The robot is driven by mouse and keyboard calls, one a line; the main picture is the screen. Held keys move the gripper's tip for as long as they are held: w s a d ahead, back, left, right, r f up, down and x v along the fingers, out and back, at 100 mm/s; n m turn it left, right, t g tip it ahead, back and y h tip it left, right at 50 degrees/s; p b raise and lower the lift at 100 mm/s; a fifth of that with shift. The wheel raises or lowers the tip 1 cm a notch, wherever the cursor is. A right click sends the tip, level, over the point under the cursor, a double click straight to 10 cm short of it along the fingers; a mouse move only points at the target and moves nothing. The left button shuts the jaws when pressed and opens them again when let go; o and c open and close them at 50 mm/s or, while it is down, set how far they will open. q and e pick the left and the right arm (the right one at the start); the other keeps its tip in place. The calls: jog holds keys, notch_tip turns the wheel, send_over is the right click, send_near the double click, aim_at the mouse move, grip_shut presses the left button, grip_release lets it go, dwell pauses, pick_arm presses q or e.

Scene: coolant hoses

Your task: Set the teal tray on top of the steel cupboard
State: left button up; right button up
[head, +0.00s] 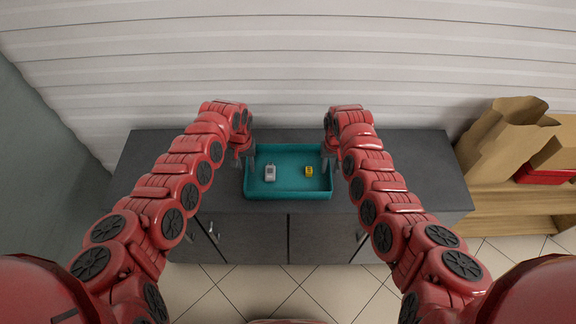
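The teal tray (288,193) is over the dark grey top of the steel cupboard (420,165), near its middle and close to the front edge. It looks level; I cannot tell whether its base touches the top. My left gripper (244,158) is at the tray's left rim and my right gripper (329,158) is at its right rim. Both point down. The fingers are small and partly hidden by the wrists, so I cannot see whether they are closed on the rims. A small grey-white item (270,172) and a small yellow item (309,171) lie in the tray.
The cupboard top is clear to the left and right of the tray. A ribbed pale wall (300,60) stands behind it. At the right, a wooden bench (510,212) holds paper bags (500,135) and a red box (545,176). Tiled floor lies in front.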

pick_arm(q)
notch_tip(320, 180, up, 10)
pick_arm(e)
notch_tip(320, 180, up, 12)
dwell(0.6)
dwell(0.3)
